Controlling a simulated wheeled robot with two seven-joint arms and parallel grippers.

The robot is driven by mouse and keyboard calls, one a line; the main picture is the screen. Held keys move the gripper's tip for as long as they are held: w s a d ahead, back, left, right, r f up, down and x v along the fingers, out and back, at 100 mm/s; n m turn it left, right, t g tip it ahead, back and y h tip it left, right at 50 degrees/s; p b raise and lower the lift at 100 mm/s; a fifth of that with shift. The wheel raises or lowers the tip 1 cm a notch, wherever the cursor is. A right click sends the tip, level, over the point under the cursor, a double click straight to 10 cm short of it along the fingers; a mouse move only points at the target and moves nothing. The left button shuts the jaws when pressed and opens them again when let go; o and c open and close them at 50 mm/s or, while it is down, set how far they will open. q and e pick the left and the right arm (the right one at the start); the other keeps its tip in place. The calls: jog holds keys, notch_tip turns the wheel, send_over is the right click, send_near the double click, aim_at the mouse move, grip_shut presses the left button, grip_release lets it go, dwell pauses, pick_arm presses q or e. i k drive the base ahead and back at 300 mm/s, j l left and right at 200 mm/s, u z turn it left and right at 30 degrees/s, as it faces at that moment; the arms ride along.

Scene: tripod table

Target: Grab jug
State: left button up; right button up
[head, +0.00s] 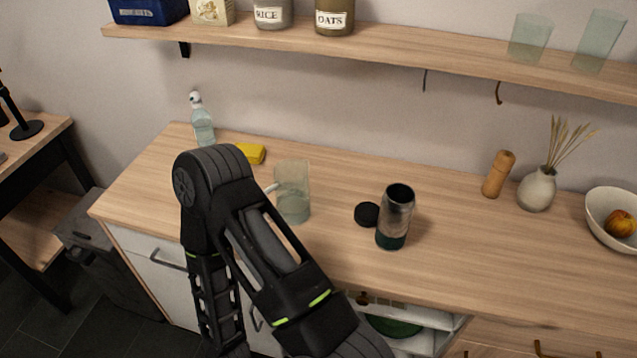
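The jug (294,192) is clear, pale glass and stands upright on the wooden counter (470,245), left of the middle. Its handle points left, towards the bent black arm, which is mine. The arm passes in front of the counter just left of and below the jug. It bends near the yellow sponge and runs down past the front edge. Its gripper is not visible, and no other gripper shows. I cannot tell whether the arm touches the jug; nothing visible grips it.
A dark, open canister (394,218) stands right of the jug, with a black lid (367,214) beside it. A bottle (203,125) and yellow sponge (252,154) are behind left. A pepper mill (498,174), vase (537,190) and fruit bowl (598,222) stand right. A shelf (390,45) hangs above.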

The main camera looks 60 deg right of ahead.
aim_at(292, 186)
jog(key=k+z, duration=0.15)
jog(key=z, duration=2.3)
